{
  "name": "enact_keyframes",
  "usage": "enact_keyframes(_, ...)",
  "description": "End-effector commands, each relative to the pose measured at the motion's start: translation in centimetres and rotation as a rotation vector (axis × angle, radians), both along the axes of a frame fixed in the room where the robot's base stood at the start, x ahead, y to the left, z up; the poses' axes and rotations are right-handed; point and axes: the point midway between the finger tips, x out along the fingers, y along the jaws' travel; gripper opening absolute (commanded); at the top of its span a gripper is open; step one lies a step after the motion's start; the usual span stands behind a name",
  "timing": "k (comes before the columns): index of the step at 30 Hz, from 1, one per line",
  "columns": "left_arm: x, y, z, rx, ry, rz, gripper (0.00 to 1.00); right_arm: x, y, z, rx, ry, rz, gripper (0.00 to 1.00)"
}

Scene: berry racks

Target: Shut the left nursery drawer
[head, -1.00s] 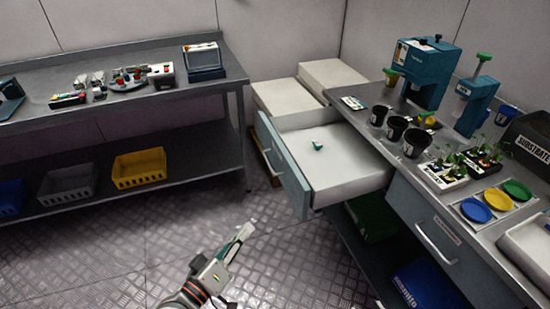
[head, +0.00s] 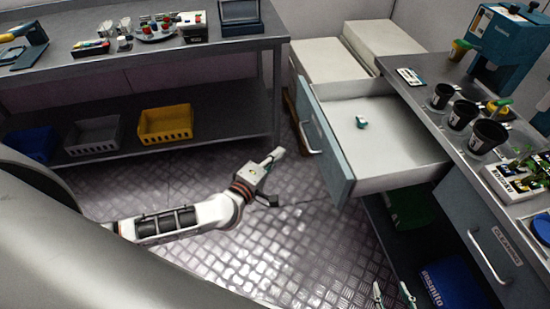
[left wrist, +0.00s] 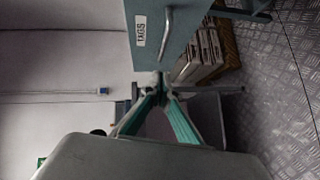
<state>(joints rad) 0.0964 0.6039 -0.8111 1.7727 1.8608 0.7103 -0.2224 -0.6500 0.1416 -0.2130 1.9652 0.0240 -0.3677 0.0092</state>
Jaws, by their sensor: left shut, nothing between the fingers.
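The left nursery drawer (head: 390,141) is pulled out from the counter, with a blue-grey front panel (head: 330,143) and a pale interior. A small teal and white item (head: 361,122) lies inside. A bar handle (head: 306,140) is on the front. In the left wrist view the front panel (left wrist: 187,25) carries a TAGS label (left wrist: 140,31) and the handle (left wrist: 168,32). My left gripper (head: 276,156) is shut and empty, outside the drawer front and apart from it. Its fingertips (left wrist: 162,82) meet in the left wrist view. My right gripper (head: 392,294) shows two separated fingertips at the bottom edge.
A closed second drawer (head: 485,235) is right of the open one. Cups (head: 461,115) and seedlings stand on the counter. Pale boxes (head: 377,45) stand behind the drawer. A steel bench (head: 130,50) with a yellow crate (head: 165,123) is at left. The floor (head: 290,235) before the drawer is clear.

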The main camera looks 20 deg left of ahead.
Motion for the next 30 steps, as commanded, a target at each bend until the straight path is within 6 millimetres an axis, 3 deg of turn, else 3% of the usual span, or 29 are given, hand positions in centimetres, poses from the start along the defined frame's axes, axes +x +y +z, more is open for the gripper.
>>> enact_keyframes(9, 5.8, -1.5, -1.0, -0.003, 0.000, -0.001, 0.00, -0.4, -0.1, -1.7, -0.003, 0.014, -0.001, 0.40)
enact_keyframes(18, 7.4, -4.0, -1.6, -0.001, 0.000, -0.001, 0.00, -0.5, -0.1, -2.1, -0.002, 0.016, 0.000, 0.40)
enact_keyframes(30, 7.5, -4.2, -1.6, 0.000, 0.000, -0.001, 0.00, -0.2, 0.0, -1.6, 0.002, 0.007, -0.002, 0.40)
